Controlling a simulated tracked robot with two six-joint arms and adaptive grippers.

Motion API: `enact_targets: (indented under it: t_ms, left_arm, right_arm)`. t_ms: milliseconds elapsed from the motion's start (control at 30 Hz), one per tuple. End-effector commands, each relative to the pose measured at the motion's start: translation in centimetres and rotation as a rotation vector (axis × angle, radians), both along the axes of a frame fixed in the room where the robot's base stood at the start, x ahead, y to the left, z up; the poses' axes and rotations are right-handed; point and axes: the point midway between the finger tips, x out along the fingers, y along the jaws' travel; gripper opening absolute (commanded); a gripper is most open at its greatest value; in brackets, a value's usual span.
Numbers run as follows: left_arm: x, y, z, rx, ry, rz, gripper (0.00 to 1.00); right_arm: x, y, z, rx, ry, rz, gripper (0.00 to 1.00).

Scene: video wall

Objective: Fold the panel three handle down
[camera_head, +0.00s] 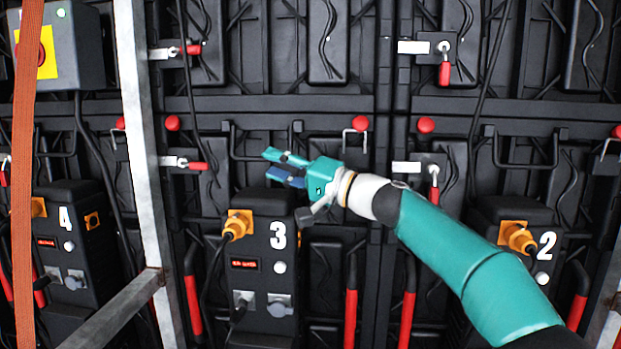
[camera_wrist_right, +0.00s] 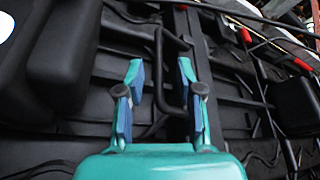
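The panel three handle, a black U-shaped bar (camera_head: 233,145), is on the dark panel above the box marked 3 (camera_head: 262,255). Its right part is near and partly behind my right gripper (camera_head: 275,166) in the head view. My right gripper is teal with blue finger pads, and its fingers point left in that view. In the right wrist view, the gripper (camera_wrist_right: 160,90) is open, with the black handle (camera_wrist_right: 158,65) showing between and beyond the two fingers. I see no clear contact, and the exact depth gap cannot be told. My left gripper is out of view.
A grey metal post (camera_head: 140,120) and an orange strap (camera_head: 22,180) stand in front of the wall at the left. Boxes marked 4 (camera_head: 70,250) and 2 (camera_head: 510,225) flank box 3. Red-handled levers (camera_head: 351,305) and latches (camera_head: 190,164) stick out around the panels.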

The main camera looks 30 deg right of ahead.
Motion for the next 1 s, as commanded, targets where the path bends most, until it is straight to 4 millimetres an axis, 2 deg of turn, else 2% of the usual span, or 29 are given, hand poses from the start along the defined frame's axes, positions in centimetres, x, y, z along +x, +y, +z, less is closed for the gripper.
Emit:
enact_targets:
  t_ms: [200,400,600,1000]
  left_arm:
    - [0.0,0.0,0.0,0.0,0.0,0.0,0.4]
    - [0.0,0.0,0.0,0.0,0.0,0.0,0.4]
    - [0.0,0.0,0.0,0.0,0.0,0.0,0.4]
    - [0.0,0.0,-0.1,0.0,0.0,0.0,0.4]
  right_arm:
    - [-3.6,-2.7,-0.9,0.001,0.002,-0.004,0.36]
    - [-5.6,-4.2,-1.5,-0.001,0.002,-0.002,0.36]
    - [-6.3,-4.6,-1.7,0.0,0.002,0.001,0.36]
    - [-6.2,-4.5,-1.6,-0.001,0.001,0.0,0.36]
